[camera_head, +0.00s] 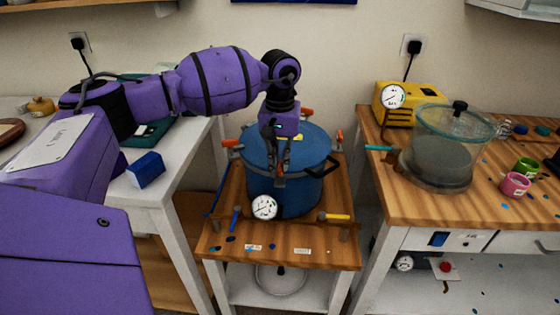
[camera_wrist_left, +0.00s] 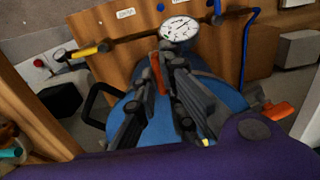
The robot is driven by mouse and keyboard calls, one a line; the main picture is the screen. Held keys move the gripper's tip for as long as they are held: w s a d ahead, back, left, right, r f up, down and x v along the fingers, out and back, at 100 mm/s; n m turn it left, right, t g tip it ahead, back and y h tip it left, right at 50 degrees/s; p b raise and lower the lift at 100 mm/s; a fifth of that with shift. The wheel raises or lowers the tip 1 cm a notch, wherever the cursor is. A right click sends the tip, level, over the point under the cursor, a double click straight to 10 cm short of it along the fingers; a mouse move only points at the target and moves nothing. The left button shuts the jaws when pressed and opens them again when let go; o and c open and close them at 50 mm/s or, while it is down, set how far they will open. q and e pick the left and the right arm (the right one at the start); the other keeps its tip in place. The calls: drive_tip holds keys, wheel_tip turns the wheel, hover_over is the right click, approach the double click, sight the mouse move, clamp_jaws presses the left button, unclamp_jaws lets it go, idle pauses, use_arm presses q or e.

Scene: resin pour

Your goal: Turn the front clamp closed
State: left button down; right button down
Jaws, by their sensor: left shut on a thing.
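The blue pot (camera_head: 258,155) stands on the small wooden table, with a dark lid-rim handle on its right. Orange clamps sit around its rim: the left one (camera_head: 232,143), the back one (camera_head: 307,112) and the right one (camera_head: 340,136). The front clamp (camera_wrist_left: 157,72) shows as an orange piece at the fingertips in the left wrist view. My left gripper (camera_head: 280,172) points down over the pot's front rim and is shut on this clamp. Its fingers hide much of the clamp, so its exact angle is hard to tell. My right gripper is out of view.
A gauge (camera_head: 264,207), a blue-handled valve (camera_head: 235,218) and a yellow-handled valve (camera_head: 335,217) stand close in front of the pot. The right bench holds a glass chamber (camera_head: 440,150), a yellow pump (camera_head: 420,96) and cups. A blue block (camera_head: 146,170) lies on the left table.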

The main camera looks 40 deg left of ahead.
sight(280, 165)
use_arm(q)
drive_tip(key=c, duration=1.8)
unclamp_jaws()
drive_tip(key=shift+c, duration=0.2)
wheel_tip(280, 165, up, 12)
